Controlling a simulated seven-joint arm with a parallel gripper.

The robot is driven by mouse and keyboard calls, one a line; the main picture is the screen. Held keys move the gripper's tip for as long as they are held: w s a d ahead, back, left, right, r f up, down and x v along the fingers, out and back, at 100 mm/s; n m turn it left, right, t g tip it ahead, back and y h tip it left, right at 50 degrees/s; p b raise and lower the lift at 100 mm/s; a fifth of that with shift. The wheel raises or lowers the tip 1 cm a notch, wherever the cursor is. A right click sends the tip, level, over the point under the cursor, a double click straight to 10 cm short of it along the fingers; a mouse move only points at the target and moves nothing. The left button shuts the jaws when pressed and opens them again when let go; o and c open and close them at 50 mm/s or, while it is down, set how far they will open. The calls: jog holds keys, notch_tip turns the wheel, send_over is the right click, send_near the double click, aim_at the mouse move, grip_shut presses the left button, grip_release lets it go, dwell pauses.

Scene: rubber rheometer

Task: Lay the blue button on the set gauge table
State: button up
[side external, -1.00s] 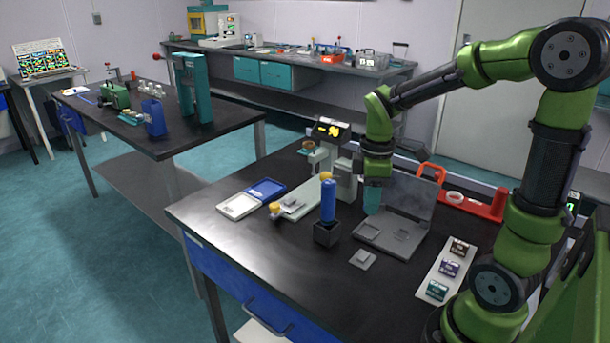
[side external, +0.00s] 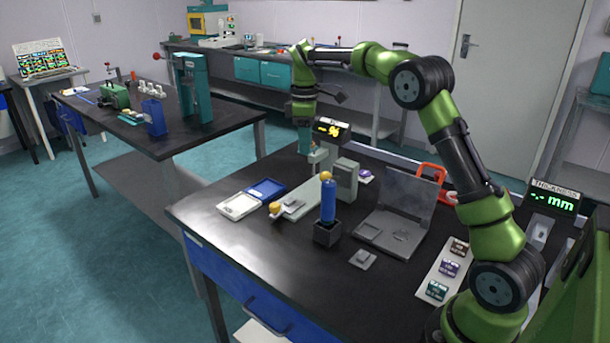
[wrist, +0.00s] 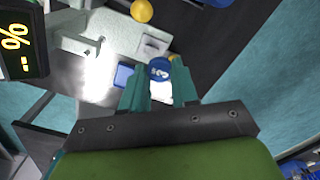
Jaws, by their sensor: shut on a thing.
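My gripper (side external: 304,142) is high over the back of the front bench, beside the set gauge's stand. In the wrist view its teal fingers (wrist: 160,90) are shut on the blue button (wrist: 159,69), a small disc with white marking at the fingertips. In the side view the button is too small to make out. The set gauge's percent display (side external: 330,130) shows behind the fingers, and at the left in the wrist view (wrist: 20,42). I cannot clearly make out the gauge table; the fingers cover part of that area.
A blue cylinder (side external: 328,203) with a yellow knob stands upright near the gauge. A white tray (side external: 238,206) is to its left. The open grey case (side external: 372,232), a label strip (side external: 428,293) and a thickness display (side external: 555,199) are to the right.

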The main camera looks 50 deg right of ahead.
send_over(290, 201)
jog(key=s, duration=0.1)
jog(key=f, duration=0.2)
jog(key=w, duration=0.1)
notch_tip(290, 201, down, 15)
jog(key=shift+d+f, duration=0.1)
jog(key=shift+f, duration=0.05)
dwell(0.4)
jog(key=shift+f, duration=0.2)
jog(key=o, duration=1)
